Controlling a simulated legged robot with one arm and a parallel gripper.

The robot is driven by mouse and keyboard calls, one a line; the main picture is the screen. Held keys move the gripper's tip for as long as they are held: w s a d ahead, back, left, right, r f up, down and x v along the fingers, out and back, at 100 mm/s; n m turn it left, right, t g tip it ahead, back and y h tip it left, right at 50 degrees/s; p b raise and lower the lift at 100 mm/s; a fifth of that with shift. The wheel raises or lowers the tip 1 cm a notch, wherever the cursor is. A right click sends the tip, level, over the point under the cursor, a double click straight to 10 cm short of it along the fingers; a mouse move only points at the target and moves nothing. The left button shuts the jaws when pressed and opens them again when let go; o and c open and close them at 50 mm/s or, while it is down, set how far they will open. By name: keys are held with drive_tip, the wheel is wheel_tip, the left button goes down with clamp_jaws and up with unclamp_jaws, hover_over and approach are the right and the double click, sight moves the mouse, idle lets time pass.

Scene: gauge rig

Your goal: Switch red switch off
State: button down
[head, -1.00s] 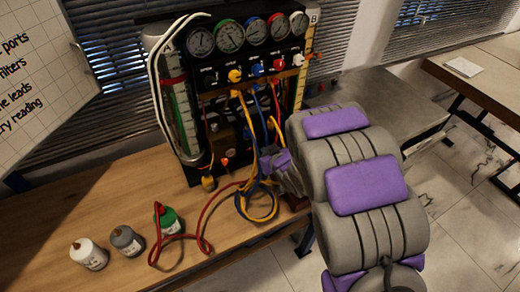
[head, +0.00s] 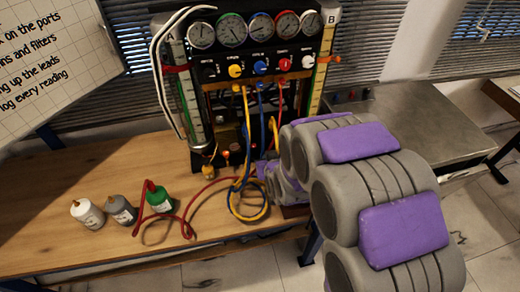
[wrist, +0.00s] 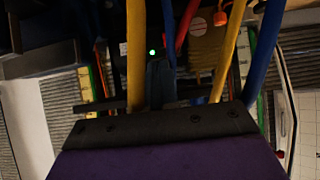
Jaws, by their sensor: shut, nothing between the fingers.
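The black gauge rig (head: 208,70) stands on the wooden bench. No part is clearly readable as the red switch. A small orange-red piece (head: 226,153) shows low on the rig, and an orange-red knob (wrist: 220,18) shows at the top of the wrist view. A red knob (head: 284,62) sits in the row under the gauges. My gripper (head: 268,170) is low in front of the rig, beside the hoses, partly hidden by my arm. In the wrist view my gripper (wrist: 152,106) is shut and empty, with yellow and blue hoses close around it.
Yellow, blue and red hoses (head: 247,200) hang from the rig and coil on the bench (head: 50,170). Several bottles, including a green one (head: 160,198), stand at left. A metal table (head: 410,120) with small coloured knobs is at right.

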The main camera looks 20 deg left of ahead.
sight(255, 146)
drive_tip(key=b+x, duration=0.2)
drive_tip(key=x, duration=1.2)
drive_tip(key=shift+a+f+b, duration=0.25)
drive_tip(key=shift+a+b, duration=0.15)
drive_tip(key=shift+a, duration=0.05)
drive_tip(key=shift+w+r, duration=0.1)
drive_tip(key=shift+w+a+r+t, duration=0.15)
drive_tip(key=shift+a+r+t, duration=0.15)
drive_tip(key=shift+r, duration=0.4)
